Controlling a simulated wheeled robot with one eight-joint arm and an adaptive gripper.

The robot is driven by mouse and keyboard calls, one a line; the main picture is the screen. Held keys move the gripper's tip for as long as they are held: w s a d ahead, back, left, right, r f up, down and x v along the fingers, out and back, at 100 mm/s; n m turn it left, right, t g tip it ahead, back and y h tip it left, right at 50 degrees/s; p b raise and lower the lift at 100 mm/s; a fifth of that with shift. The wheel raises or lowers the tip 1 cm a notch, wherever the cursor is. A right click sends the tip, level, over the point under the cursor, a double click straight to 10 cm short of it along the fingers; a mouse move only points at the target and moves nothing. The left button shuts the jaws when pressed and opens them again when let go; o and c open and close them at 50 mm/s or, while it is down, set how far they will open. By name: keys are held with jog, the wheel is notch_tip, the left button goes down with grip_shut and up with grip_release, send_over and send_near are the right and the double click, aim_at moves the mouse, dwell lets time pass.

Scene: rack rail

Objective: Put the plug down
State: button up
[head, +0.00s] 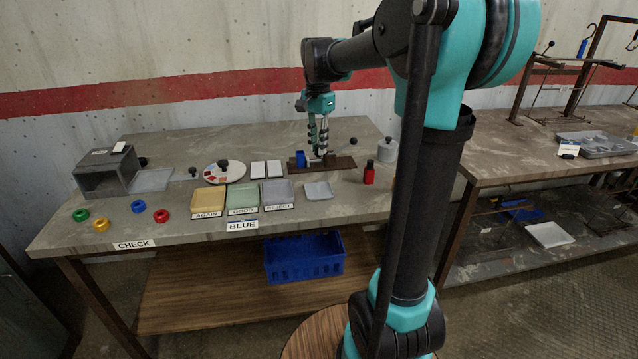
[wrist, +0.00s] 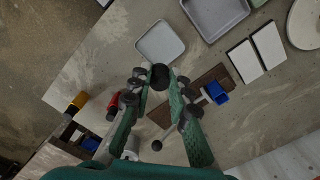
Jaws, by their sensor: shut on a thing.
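My gripper (head: 319,152) is over the back middle of the left table, and it also shows in the wrist view (wrist: 160,82). Its two fingers are shut on a dark, round-ended thing, which I take to be the plug (wrist: 160,75). In the head view the plug is too small to make out between the fingers. A dark brown rail (head: 342,163) lies on the table below and beside the gripper, with a blue block (head: 300,159) at its left part. The rail also shows in the wrist view (wrist: 212,80). I cannot tell whether the plug touches anything below.
A small light-grey tray (head: 318,191) lies in front of the rail. A red bottle (head: 369,174) and a grey canister (head: 388,151) stand to the right. Labelled AGAIN, GOOD and REJECT trays and two white pads (head: 266,169) lie left. A dark ball (head: 353,141) is behind.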

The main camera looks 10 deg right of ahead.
notch_tip(320, 180, down, 13)
jog(key=shift+r, duration=0.2)
dwell(0.4)
jog(key=o, duration=0.7)
jog(key=shift+f, duration=0.1)
jog(key=shift+o, duration=0.2)
notch_tip(320, 180, up, 12)
jog(key=shift+r, duration=0.15)
